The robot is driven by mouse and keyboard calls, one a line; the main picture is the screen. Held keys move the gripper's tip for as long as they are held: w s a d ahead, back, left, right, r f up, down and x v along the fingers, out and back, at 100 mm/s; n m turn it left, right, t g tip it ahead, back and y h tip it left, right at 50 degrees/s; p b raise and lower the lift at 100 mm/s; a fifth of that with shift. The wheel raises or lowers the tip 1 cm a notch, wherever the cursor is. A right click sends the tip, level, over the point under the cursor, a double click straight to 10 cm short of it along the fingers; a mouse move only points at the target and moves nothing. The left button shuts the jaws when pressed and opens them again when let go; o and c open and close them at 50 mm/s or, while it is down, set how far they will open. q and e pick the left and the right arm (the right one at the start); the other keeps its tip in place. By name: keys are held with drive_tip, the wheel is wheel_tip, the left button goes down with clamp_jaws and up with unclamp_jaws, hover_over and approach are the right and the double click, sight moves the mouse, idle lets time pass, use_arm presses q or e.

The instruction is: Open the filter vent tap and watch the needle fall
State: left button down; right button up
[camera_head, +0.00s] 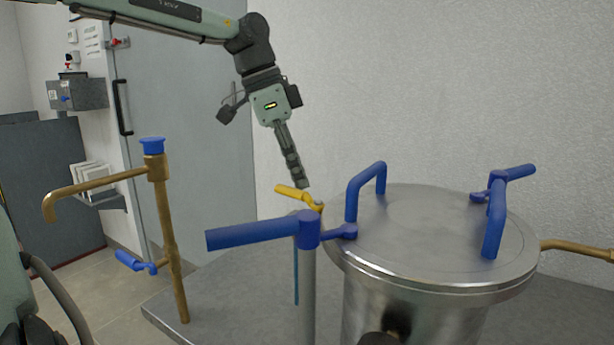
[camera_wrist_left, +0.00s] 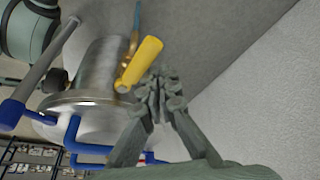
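A tap with a yellow lever handle (camera_head: 293,192) sits by the left rim of the steel filter vessel (camera_head: 430,275), behind the big blue handle. My left gripper (camera_head: 302,184) points down with its tips just above the inner end of the yellow lever. In the left wrist view the yellow lever (camera_wrist_left: 143,60) lies beside the fingertips (camera_wrist_left: 160,88). The fingers meet with nothing visible between them. I cannot tell whether they touch the lever. No gauge needle shows in either view. My right gripper is not in view.
A long blue handle (camera_head: 258,233) on a grey post stands in front of the tap. Blue grips (camera_head: 366,185) rise from the vessel lid. A brass pipe (camera_head: 165,225) with blue parts stands at the left. The grey bench top (camera_head: 225,305) is mostly clear between them.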

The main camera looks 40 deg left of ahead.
use_arm(q)
drive_tip(key=shift+s+a+f, duration=0.2)
drive_tip(key=shift+s+a, duration=0.05)
drive_tip(key=shift+s, duration=0.4)
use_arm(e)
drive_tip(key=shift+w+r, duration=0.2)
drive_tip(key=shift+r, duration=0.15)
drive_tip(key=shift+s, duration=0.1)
use_arm(q)
drive_tip(key=shift+s, duration=0.1)
